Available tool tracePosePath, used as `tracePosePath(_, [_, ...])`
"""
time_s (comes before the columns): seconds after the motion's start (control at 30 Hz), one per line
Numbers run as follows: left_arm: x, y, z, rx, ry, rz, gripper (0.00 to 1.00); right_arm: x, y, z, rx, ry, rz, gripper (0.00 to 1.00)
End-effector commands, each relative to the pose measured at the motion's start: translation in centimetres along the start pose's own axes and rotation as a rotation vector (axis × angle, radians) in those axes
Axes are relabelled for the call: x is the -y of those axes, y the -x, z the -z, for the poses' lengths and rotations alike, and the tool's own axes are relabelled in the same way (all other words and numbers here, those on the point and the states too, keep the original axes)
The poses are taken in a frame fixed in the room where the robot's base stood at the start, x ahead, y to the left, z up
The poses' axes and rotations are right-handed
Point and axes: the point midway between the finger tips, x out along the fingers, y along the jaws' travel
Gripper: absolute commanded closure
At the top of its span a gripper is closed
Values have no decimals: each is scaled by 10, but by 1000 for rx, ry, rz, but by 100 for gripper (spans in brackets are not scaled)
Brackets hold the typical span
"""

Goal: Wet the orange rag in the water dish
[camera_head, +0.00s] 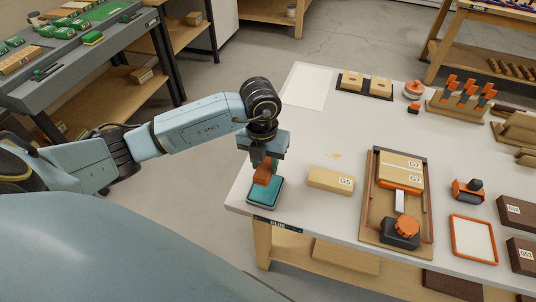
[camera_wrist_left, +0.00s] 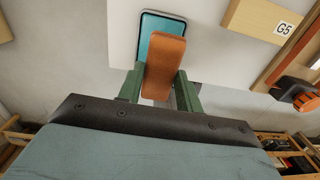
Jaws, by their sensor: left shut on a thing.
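The orange rag (camera_head: 263,174) is held upright between the fingers of my left gripper (camera_head: 266,158). In the left wrist view the rag (camera_wrist_left: 164,65) sits between the green fingers of the gripper (camera_wrist_left: 160,88). The water dish (camera_head: 264,193) is a shallow dark-rimmed dish with teal water near the table's front left corner. In the left wrist view the dish (camera_wrist_left: 160,20) lies just beyond the rag. The rag's lower end is over the dish; I cannot tell whether it touches the water. My right gripper is not in view.
A wooden block marked G5 (camera_head: 330,180) lies right of the dish. A wooden fixture (camera_head: 368,225) with blocks and an orange knob stands further right. An orange-rimmed tray (camera_head: 473,239) is beyond it. A white sheet (camera_head: 307,86) lies at the back left. The table's left edge is close to the dish.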

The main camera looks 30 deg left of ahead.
Motion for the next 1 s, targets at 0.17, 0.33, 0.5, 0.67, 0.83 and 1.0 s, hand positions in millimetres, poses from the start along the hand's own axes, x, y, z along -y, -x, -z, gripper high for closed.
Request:
tracePosePath(0.17, [-1, 0, 0, 1, 21, 0, 83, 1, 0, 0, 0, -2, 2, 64])
tracePosePath(0.33, [0, 0, 0, 1, 18, 0, 83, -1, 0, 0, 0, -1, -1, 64])
tracePosePath(0.5, [-1, -5, 0, 0, 18, -1, 83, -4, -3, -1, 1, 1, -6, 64])
tracePosePath(0.67, [-1, -16, 0, 0, 17, -5, 83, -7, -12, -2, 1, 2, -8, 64])
tracePosePath(0.83, [-1, -34, 0, -1, 18, -11, 83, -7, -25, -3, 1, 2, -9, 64])
tracePosePath(1.0, [-2, -52, 0, -1, 19, -17, 83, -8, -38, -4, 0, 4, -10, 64])
